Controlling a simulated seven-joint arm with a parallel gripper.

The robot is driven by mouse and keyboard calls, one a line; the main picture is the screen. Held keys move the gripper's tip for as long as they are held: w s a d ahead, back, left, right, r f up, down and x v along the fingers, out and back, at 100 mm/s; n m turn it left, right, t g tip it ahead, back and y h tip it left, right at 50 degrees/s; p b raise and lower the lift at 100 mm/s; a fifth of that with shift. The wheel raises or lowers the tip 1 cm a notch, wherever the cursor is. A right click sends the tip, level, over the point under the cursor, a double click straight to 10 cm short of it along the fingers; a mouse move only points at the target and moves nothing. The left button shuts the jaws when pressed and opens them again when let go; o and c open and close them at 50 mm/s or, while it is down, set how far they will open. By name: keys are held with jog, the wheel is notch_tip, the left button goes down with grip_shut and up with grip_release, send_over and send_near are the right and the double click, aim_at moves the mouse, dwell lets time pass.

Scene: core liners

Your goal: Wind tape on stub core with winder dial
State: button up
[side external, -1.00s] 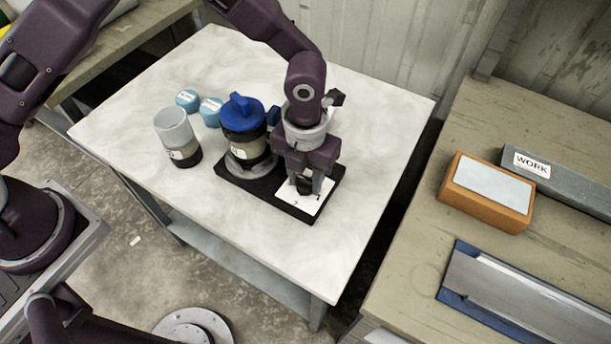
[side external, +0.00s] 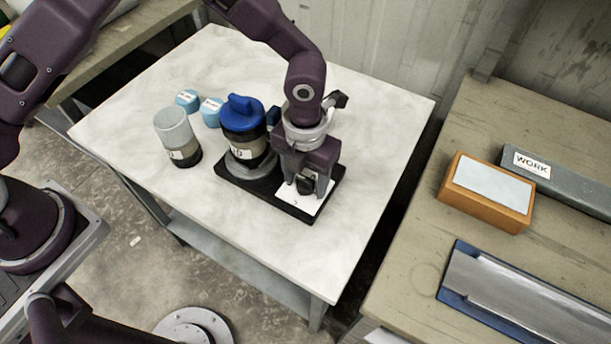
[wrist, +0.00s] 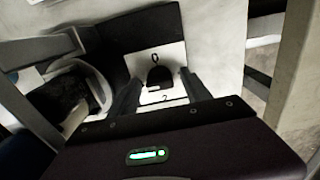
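The winder (side external: 234,178) is a black base on the white table. Its dial is a black knob (side external: 304,187) on a white plate (side external: 313,205) at the right end, and the knob also shows in the wrist view (wrist: 160,78). My gripper (side external: 309,180) points down with one finger on each side of the knob; the wrist view shows gaps, so it is open around it. A core with a blue handled cap (side external: 241,113) and a pale labelled band stands upright on the winder's round grey seat. Which core is the stub core I cannot tell.
A grey-topped, dark-bottomed cylinder (side external: 174,130) stands left of the winder. Two small light-blue round pieces (side external: 187,100) (side external: 211,111) lie behind it. A side bench at right holds an orange block (side external: 487,191), a grey bar marked WORK and a blue-edged tray. The table's front is clear.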

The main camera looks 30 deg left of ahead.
aim_at(305, 178)
jog(key=shift+r, duration=0.1)
notch_tip(305, 178, up, 7)
jog(key=shift+f, duration=0.1)
dwell(0.5)
jog(key=s+a+r+n+t+y, duration=0.1)
jog(key=s+a+r+n, duration=0.2)
jog(key=a+r+n, duration=0.5)
jog(key=s+a+r+n+t+y, duration=0.15)
jog(key=s+a+r+n, duration=0.25)
jog(key=a+r+n, duration=0.45)
jog(key=s+a+r+n+t+h, duration=0.1)
jog(key=s+a+r+n, duration=0.1)
jog(key=s+n, duration=0.4)
jog(key=s+a+r+n+t+h, duration=0.1)
jog(key=s+a+r+n+t, duration=0.1)
jog(key=s+n, duration=0.5)
jog(key=r+n, duration=0.1)
jog(key=n, duration=0.5)
jog(key=shift+s+r, duration=0.2)
jog(key=shift+r, duration=0.05)
jog(key=shift+a+n+h, duration=0.1)
jog(key=shift+n+h, duration=0.15)
